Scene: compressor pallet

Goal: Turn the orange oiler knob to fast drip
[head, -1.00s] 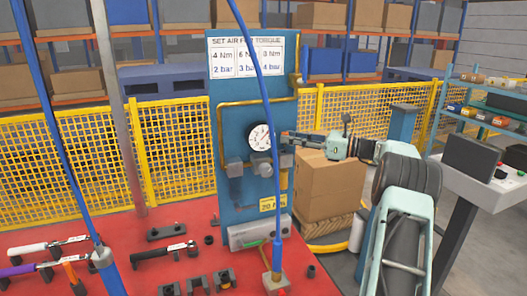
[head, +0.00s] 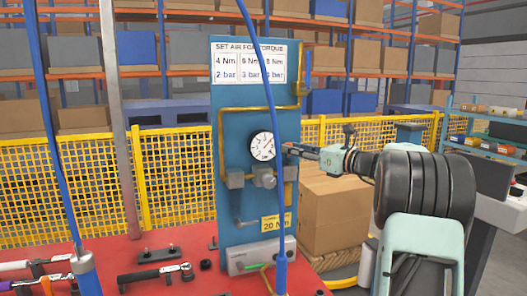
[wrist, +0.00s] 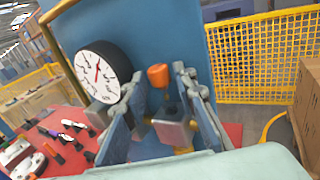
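The orange oiler knob (wrist: 158,75) shows in the wrist view on top of a small oiler body (wrist: 172,128) with a dark neck. My gripper (wrist: 161,88) is open, one finger on the left of the knob and one on the right. Gaps show between the knob and both fingers, and I see no contact. In the head view my gripper (head: 290,150) reaches in from the right to the blue panel (head: 232,105), just right of the gauge. There I cannot make out the knob; the gripper and a blue hose are in front of that area.
The round gauge (head: 263,147) is close left of my gripper, and it also shows in the wrist view (wrist: 102,72). A blue hose (head: 272,110) hangs across the panel. Tools lie on the red table (head: 110,262). A cardboard box (head: 335,215) stands right of the panel.

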